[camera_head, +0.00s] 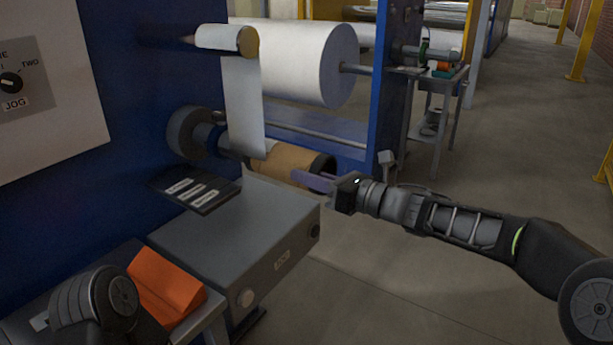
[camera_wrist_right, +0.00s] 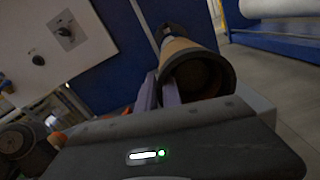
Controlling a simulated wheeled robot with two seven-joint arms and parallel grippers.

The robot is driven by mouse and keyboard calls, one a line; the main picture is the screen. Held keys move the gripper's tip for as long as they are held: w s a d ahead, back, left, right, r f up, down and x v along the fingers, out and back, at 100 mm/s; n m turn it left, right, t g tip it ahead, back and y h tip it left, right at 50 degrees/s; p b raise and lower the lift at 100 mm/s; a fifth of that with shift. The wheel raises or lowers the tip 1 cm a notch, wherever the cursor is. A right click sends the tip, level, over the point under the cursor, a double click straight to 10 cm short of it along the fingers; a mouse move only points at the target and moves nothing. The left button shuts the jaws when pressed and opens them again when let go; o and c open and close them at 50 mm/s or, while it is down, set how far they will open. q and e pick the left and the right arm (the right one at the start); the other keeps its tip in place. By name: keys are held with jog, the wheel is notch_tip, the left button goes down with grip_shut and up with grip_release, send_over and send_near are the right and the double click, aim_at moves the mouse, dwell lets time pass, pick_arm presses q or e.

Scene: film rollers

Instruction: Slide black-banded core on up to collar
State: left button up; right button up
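The brown cardboard core (camera_head: 283,161) has a black band (camera_head: 324,166) around its near end. It lies in line with the grey shaft (camera_head: 231,151), with bare shaft showing between it and the round grey collar (camera_head: 187,132). In the right wrist view the core (camera_wrist_right: 181,47) shows its dark open mouth toward me. My right gripper (camera_head: 312,181) has its purple fingers at the banded end. In the wrist view these fingers (camera_wrist_right: 159,90) are close together at the rim's left side; whether they pinch the wall is unclear. My left gripper's fingers are not visible.
A white web strip (camera_head: 244,105) hangs from a small roller to the core. A large white roll (camera_head: 300,62) stands behind. A grey box (camera_head: 235,240) and an orange block (camera_head: 167,287) are in front.

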jog(key=shift+w+d, duration=0.25)
jog(key=shift+d, duration=0.1)
jog(key=shift+s+d+f, duration=0.15)
jog(key=shift+s+d, duration=0.05)
jog(key=shift+d, duration=0.1)
jog(key=b+v, duration=0.1)
jog(key=v, duration=0.6)
jog(key=shift+s+a, duration=0.2)
jog(key=shift+s, duration=0.05)
